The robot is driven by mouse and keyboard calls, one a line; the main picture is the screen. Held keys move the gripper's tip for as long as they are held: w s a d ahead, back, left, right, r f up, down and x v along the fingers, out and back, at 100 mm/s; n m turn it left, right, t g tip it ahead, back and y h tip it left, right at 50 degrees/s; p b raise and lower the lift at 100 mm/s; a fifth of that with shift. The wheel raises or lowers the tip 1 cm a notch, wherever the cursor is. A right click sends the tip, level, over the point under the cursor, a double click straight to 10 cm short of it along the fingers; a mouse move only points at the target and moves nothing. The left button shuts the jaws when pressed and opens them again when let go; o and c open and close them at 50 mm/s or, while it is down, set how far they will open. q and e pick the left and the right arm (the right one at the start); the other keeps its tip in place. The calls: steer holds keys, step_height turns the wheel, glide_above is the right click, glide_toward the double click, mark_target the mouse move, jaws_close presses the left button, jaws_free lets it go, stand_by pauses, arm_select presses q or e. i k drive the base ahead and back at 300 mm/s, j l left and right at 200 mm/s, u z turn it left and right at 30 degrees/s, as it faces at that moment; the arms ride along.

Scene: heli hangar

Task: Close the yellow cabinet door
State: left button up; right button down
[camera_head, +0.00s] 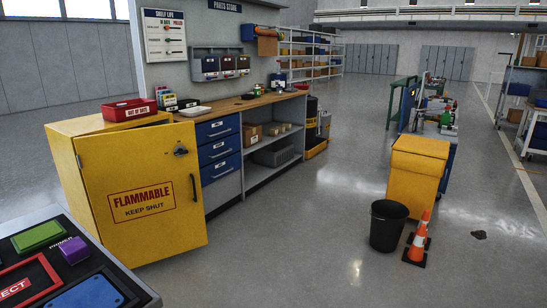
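The yellow cabinet (68,158) stands at the left of the head view, beside the workbench. Its yellow door (150,232) faces me and carries a red-lettered label reading FLAMMABLE KEEP SHUT. The door appears ajar: its right edge stands out past the cabinet's top, with a dark gap behind its upper edge. The hinge side seems to be on the left. A dark handle (195,187) is near the door's right edge, and a round dark latch (180,150) sits above it. The cabinet's inside is hidden. Neither of my grippers is in view.
A red bin (129,110) sits on the cabinet. A dark-topped table with trays (130,283) fills the lower left corner, close to the door. The floor between is clear.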

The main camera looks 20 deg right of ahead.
mark_target(146, 199)
steer(key=i+l+z, duration=0.35)
steer(key=i+z, duration=0.35)
steer(key=i+l+z, duration=0.1)
steer(key=i+z, duration=0.25)
steer(key=i+u, duration=0.25)
steer(key=i, duration=0.25)
steer(key=i+l+u, duration=0.25)
steer(key=i, duration=0.2)
steer(key=i+l+u, duration=0.25)
steer(key=i, duration=0.2)
